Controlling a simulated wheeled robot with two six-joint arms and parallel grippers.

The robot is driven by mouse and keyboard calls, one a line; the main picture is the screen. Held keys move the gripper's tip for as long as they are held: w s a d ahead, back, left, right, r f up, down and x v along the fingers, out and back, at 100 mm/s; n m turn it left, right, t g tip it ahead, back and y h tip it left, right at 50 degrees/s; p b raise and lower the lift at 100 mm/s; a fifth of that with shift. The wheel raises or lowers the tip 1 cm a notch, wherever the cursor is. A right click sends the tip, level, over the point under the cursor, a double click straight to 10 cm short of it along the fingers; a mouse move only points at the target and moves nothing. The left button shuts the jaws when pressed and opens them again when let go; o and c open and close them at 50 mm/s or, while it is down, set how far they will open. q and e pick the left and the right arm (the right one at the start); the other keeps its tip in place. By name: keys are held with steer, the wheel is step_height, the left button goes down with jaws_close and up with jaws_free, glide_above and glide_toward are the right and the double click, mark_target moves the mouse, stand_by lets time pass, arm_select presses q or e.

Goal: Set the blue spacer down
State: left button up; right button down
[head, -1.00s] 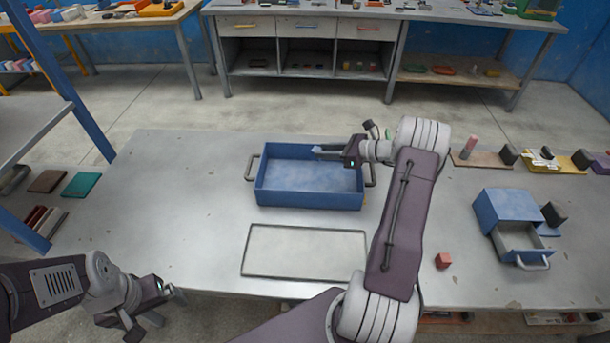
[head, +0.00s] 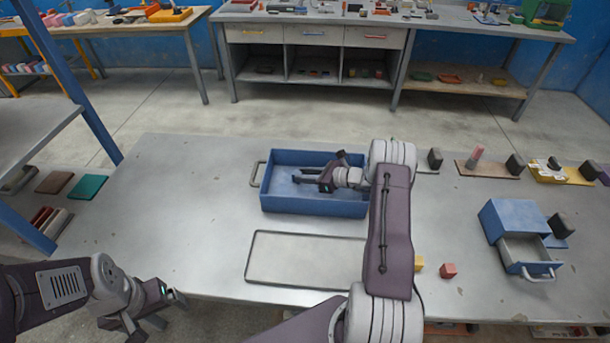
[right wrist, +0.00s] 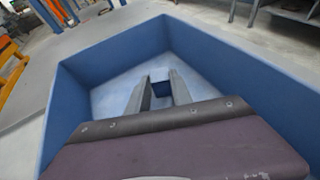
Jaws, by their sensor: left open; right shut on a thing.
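The blue spacer (right wrist: 161,89) shows in the right wrist view as a small dark blue block between the fingers of my right gripper (right wrist: 160,84). My right gripper is shut on it, inside the open blue tray (right wrist: 222,55). In the head view my right gripper (head: 302,177) reaches over the right part of the blue tray (head: 312,202) and down into it; the spacer cannot be made out there. I cannot tell whether the spacer touches the tray floor. My left gripper (head: 168,303) is open and empty off the table's front edge.
A flat framed panel (head: 305,258) lies in front of the tray. A yellow cube (head: 418,264) and a red cube (head: 448,270) sit right of my forearm. A blue drawer unit (head: 512,218) stands at the right, drawer open. The table's left part is clear.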

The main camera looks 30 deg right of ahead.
steer(key=shift+f, duration=0.15)
steer(key=c, duration=1.1)
jaws_free()
steer(key=shift+c, duration=0.2)
steer(key=shift+r, duration=0.35)
steer(key=v, duration=1.2)
steer(key=shift+d+f, duration=0.15)
steer(key=shift+f, duration=0.1)
